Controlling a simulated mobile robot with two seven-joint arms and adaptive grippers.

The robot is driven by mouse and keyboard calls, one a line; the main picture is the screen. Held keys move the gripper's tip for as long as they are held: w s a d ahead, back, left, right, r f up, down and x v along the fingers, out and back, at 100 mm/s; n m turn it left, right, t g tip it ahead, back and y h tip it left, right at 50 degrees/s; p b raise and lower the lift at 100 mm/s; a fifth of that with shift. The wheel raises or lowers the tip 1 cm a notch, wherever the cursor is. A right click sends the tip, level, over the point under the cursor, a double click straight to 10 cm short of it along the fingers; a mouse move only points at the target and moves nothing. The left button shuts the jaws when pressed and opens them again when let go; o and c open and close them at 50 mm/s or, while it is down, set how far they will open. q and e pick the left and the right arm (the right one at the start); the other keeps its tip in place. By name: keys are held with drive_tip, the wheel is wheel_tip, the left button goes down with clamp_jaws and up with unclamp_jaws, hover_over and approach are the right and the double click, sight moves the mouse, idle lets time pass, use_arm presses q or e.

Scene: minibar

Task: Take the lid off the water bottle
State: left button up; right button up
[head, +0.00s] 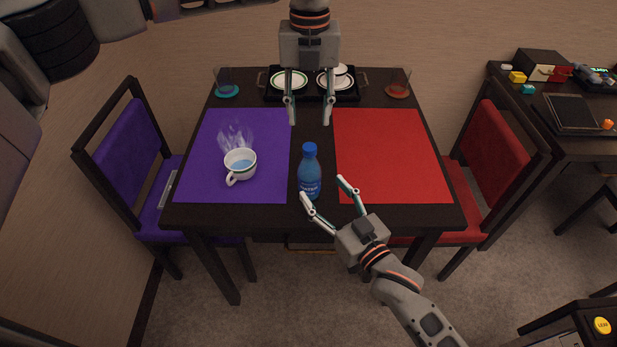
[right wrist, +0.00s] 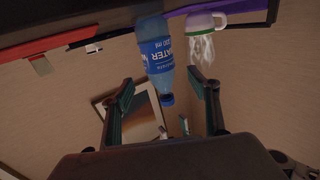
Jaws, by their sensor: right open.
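The blue water bottle (head: 309,178) stands upright on the dark table between the purple and red mats, its blue lid (head: 309,148) on top. In the right wrist view the bottle (right wrist: 157,58) appears upside down, its lid (right wrist: 167,100) on. My right gripper (head: 322,189) is open at the near side of the bottle, fingertips close to its lower body. Its fingers spread on either side of the bottle in the right wrist view; I cannot tell whether they touch it. My left gripper (head: 309,112) is open and empty, behind the bottle, fingers pointing toward the viewer.
A steaming white cup (head: 240,163) stands on the purple mat (head: 265,125). The red mat (head: 390,155) is bare. A black tray (head: 311,97) with plates and a cup lies at the back, between two glasses on coasters. Chairs flank the table; a cluttered side table (head: 590,148) is at right.

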sight(316, 180)
drive_tip(key=x, duration=0.7)
drive_tip(key=shift+w+a, duration=0.1)
drive_tip(key=shift+w, duration=0.05)
clamp_jaws()
